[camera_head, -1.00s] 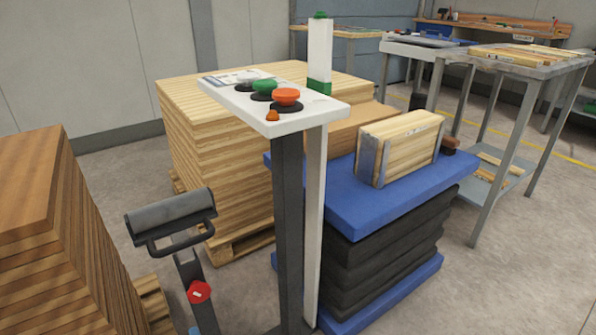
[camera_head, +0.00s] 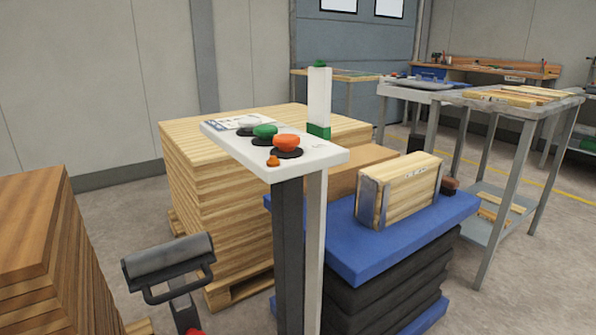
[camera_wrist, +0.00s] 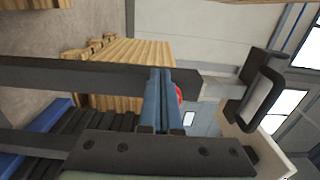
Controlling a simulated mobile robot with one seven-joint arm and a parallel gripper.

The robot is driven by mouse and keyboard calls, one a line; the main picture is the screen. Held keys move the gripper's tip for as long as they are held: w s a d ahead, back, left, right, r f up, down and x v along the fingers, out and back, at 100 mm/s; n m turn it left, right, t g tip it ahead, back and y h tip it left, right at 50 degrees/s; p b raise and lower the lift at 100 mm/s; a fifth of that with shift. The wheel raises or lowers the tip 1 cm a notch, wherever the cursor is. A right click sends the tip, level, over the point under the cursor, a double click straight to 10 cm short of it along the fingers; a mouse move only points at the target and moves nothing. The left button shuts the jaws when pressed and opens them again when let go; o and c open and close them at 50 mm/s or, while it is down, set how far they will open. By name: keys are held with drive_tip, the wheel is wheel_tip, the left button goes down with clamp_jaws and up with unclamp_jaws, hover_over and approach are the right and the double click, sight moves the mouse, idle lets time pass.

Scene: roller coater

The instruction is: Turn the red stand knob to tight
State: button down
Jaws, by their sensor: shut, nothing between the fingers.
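The red stand knob (camera_head: 193,331) shows only as a sliver at the bottom edge of the head view, on the post of the roller stand. The stand's grey roller (camera_head: 168,262) sits above it. In the wrist view a red rounded part, which looks like the knob (camera_wrist: 180,94), shows just right of my blue fingers and is mostly hidden behind them. My gripper (camera_wrist: 161,72) is shut and empty, its fingers together. I cannot tell whether they touch the knob. The knob's turn position cannot be read. My gripper is not visible in the head view.
A control pedestal (camera_head: 330,157) with red and green buttons stands right of the roller stand. A brown board stack (camera_head: 30,215) is at left, and a pale board stack (camera_head: 215,185) is behind. A blue-topped lift table (camera_head: 345,240) stands at right.

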drive_tip(key=shift+w+d+r, duration=0.15)
drive_tip(key=shift+w+d, duration=0.15)
drive_tip(key=shift+d, duration=0.1)
idle(0.5)
drive_tip(key=shift+r, duration=0.2)
drive_tip(key=shift+d+r, duration=0.15)
drive_tip(key=shift+r, duration=0.45)
drive_tip(key=a+v, duration=0.1)
drive_tip(key=v, duration=0.5)
drive_tip(key=shift+s, duration=0.3)
drive_tip(key=shift+f, duration=0.1)
